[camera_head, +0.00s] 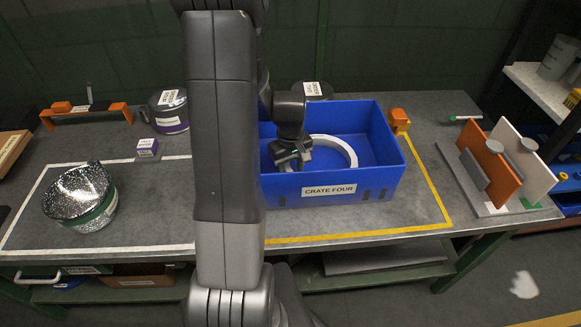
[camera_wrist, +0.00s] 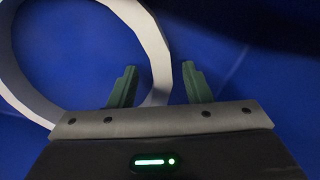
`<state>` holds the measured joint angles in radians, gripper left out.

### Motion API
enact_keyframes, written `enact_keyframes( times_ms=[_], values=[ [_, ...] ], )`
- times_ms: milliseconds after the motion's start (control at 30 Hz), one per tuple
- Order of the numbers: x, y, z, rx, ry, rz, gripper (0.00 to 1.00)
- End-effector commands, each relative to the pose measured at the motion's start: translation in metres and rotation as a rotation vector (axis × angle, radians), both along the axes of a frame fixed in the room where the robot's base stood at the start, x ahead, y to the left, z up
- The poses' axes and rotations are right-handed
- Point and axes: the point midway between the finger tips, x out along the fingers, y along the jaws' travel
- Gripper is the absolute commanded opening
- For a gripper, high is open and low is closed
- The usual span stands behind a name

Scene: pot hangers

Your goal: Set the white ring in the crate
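The white ring (camera_head: 347,148) is inside the blue crate (camera_head: 382,182) labelled CRATE FOUR. It seems to lie on the crate floor, with its near part hidden by the crate's front wall and my gripper. My gripper (camera_head: 292,163) is down inside the crate at the ring's left side. In the wrist view my gripper (camera_wrist: 159,68) has its two green fingers apart. The white ring (camera_wrist: 157,50) has its band between them, with a visible gap to the right finger. Contact with the left finger is hard to judge.
A glittery silver pot (camera_head: 80,195) stands at left within white tape. Tins (camera_head: 168,110) and an orange hanger (camera_head: 85,113) are behind. A rack with orange and white boards (camera_head: 490,165) stands at right. Yellow tape (camera_head: 432,190) borders the crate.

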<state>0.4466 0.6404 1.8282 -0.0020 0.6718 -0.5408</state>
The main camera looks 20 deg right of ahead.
Motion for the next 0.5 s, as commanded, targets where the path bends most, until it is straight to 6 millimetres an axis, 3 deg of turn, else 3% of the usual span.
enact_keyframes(
  times_ms=[300,500],
  values=[
    [0.001,0.000,0.008,-0.002,-0.003,0.000,0.45],
    [0.001,0.000,0.042,-0.003,-0.005,0.000,0.45]
  ],
)
